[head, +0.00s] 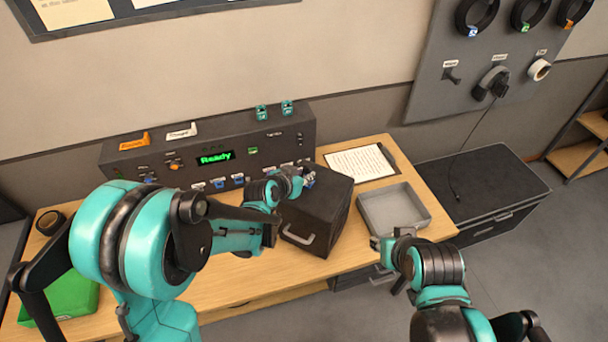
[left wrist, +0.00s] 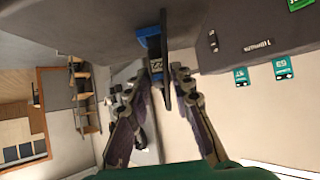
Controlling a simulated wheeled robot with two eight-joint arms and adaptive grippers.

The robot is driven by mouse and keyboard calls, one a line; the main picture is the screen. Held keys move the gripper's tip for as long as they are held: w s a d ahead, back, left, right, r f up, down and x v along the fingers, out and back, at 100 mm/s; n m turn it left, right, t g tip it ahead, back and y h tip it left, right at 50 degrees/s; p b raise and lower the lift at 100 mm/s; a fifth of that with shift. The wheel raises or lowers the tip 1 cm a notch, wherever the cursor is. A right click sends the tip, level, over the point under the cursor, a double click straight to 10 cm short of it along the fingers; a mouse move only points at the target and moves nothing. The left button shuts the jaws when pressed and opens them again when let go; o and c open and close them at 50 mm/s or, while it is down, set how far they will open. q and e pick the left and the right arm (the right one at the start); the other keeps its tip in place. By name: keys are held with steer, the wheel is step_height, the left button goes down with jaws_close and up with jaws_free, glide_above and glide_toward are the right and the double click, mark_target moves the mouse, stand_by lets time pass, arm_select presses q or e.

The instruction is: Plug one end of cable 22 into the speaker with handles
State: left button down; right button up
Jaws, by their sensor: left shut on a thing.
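The speaker with handles is a dark box (head: 325,215) on the desk, with a pale handle on its front. My left gripper (head: 304,180) is at the box's upper left edge, against the console behind. In the left wrist view its fingers (left wrist: 160,85) are shut on a dark plug with a blue end (left wrist: 150,43) and a label, probably cable 22. The blue end points toward a dark surface; I cannot tell whether it is seated in a socket. The rest of the cable is hidden. My right gripper (head: 386,243) is near the desk's front edge; its fingers are unclear.
The console (head: 215,150) with a green "Ready" display and several blue plugs stands at the back of the desk. A grey tray (head: 425,220) and a clipboard (head: 362,163) lie right of the box. A green bin (head: 75,300) is at left. A dark cabinet (head: 480,180) stands right.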

arm_select(q)
steer(key=shift+f+b, duration=0.55)
steer(key=shift+b, duration=0.15)
stand_by(0.9)
steer(key=shift+s+f, duration=0.1)
steer(key=shift+f, duration=0.1)
stand_by(0.6)
steer(key=c, duration=1.2)
jaws_free()
steer(key=shift+r, duration=0.1)
steer(key=v, duration=1.2)
steer(key=s+a+f+n+g+y+b, duration=0.1)
steer(key=s+a+f+b, duration=0.3)
steer(key=s, duration=0.1)
steer(key=s+a+f+n+g+y+b, duration=0.1)
steer(key=s+a+f+n+y+b, duration=0.1)
steer(key=s+a+f+b, duration=0.2)
steer(key=s+a+f+n+g+y+b, duration=0.1)
steer(key=s+a+f+n+y+b, duration=0.1)
steer(key=s+a+f+b, duration=0.2)
steer(key=shift+s+a+f+b, duration=0.1)
steer(key=shift+s+f+b, duration=0.25)
steer(key=shift+s, duration=0.35)
steer(key=shift+s+f+b, duration=0.3)
steer(key=shift+s+b, duration=0.15)
steer(key=shift+s, duration=0.25)
steer(key=shift+s+a+f+b, duration=0.1)
steer(key=shift+s+f+b, duration=0.25)
steer(key=shift+s, duration=0.35)
